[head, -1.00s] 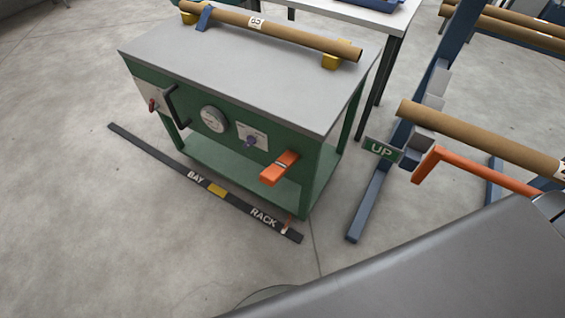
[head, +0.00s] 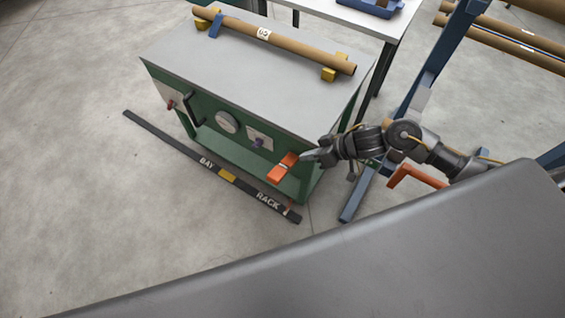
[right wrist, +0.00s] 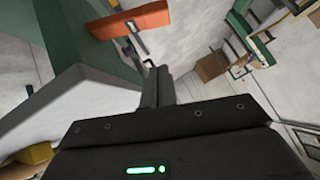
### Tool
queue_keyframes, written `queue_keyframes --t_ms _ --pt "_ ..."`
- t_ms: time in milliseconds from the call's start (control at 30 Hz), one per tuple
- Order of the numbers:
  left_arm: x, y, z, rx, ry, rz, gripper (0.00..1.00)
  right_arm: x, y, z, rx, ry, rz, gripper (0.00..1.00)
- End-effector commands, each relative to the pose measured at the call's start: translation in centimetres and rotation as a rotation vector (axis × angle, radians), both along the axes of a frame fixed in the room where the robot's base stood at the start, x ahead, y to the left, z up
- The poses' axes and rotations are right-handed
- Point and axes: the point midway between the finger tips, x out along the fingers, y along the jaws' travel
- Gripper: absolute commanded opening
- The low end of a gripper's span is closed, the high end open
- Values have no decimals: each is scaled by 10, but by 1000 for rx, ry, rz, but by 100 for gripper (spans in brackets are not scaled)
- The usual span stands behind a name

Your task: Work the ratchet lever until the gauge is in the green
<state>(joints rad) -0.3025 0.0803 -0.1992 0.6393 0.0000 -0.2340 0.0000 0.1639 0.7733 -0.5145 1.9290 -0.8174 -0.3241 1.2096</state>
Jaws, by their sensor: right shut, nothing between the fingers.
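The orange ratchet lever (head: 283,168) sticks out from the right part of the green cabinet's front and also shows at the top of the right wrist view (right wrist: 146,30). The round gauge (head: 227,121) sits on the same front, left of the lever; its needle is too small to read. My right gripper (head: 306,157) is shut and empty, close by the right of the lever. In the right wrist view its closed fingers (right wrist: 154,82) point towards the lever; I cannot tell whether they touch it. My left gripper is not in view.
A brown tube (head: 300,47) rests in yellow cradles on the cabinet's grey top (head: 240,80). A purple knob (head: 258,142) and a black handle (head: 190,108) share the front. A dark floor strip (head: 165,142) lies before it. A blue rack (head: 362,190) stands right.

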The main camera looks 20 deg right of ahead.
Motion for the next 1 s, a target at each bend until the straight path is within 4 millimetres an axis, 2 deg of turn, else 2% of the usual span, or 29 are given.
queue_keyframes --t_ms 367,533,667,1000 --pt "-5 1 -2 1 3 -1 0 0 -2 0 4 14 2 0" --pt "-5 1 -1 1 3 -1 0 3 5 -6 6 14 2 0" --pt "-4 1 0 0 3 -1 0 12 18 -18 6 14 1 0" --pt "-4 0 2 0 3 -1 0 39 62 -65 6 14 2 0"
